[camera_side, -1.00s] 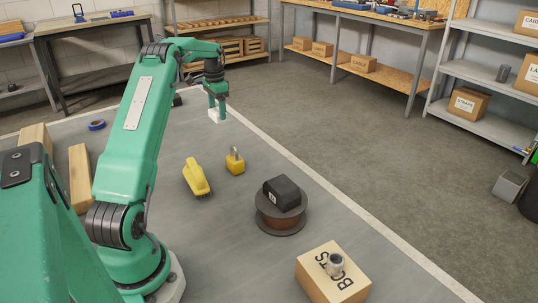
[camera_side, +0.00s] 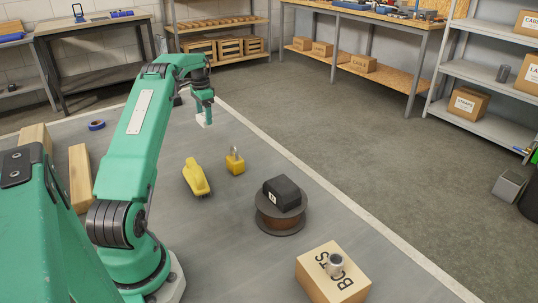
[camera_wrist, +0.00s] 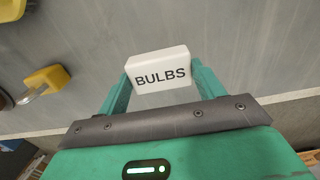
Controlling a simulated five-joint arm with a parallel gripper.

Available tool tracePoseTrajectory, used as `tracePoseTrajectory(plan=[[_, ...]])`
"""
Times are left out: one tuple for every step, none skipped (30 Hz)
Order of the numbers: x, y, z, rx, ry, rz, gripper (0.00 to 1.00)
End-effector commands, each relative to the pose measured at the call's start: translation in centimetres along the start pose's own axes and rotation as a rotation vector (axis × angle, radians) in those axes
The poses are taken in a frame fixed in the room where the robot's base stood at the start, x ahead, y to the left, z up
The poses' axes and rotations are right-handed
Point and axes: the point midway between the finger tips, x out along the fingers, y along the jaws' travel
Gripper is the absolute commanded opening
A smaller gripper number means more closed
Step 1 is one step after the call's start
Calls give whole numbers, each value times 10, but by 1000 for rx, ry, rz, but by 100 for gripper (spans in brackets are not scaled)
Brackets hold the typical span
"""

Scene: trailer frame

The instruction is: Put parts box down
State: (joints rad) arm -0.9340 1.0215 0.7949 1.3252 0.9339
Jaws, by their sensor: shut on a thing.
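My gripper (camera_side: 205,108) is shut on a small white box (camera_side: 203,120), the likely parts box, over the far part of the grey tabletop (camera_side: 225,205). In the wrist view, the box (camera_wrist: 158,68) reads BULBS and sits between the two green fingers of my gripper (camera_wrist: 160,78), slightly tilted. The box's underside is hidden, and I cannot tell how far it is above the surface.
A yellow padlock (camera_side: 235,163) and yellow brush (camera_side: 196,178) lie nearer. A black box (camera_side: 282,192) rests on a spool (camera_side: 280,220). A BOLTS carton (camera_side: 318,280) carries a metal part (camera_side: 334,264). Blue tape (camera_side: 96,125) and a wooden beam (camera_side: 79,178) lie left.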

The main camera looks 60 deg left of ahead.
Motion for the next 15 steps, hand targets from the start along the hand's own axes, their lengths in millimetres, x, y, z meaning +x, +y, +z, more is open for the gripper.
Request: tracePoseTrajectory(plan=[[6,-7,4,-1,-1,1,45],[8,-11,5,-1,0,0,45],[11,-16,8,-2,0,0,45],[13,-19,10,-2,0,0,45],[16,-23,11,-2,0,0,45],[19,-27,13,-1,0,0,45],[20,-29,14,0,0,0,45],[21,-31,15,0,0,0,45],[23,-34,17,0,0,0,45],[24,-36,18,-1,1,-1,45],[25,-38,18,-1,0,-1,45],[27,-40,19,-1,0,-1,45],[28,-41,20,0,0,0,45],[28,-42,20,0,0,0,45],[28,-43,21,0,0,-1,45]])
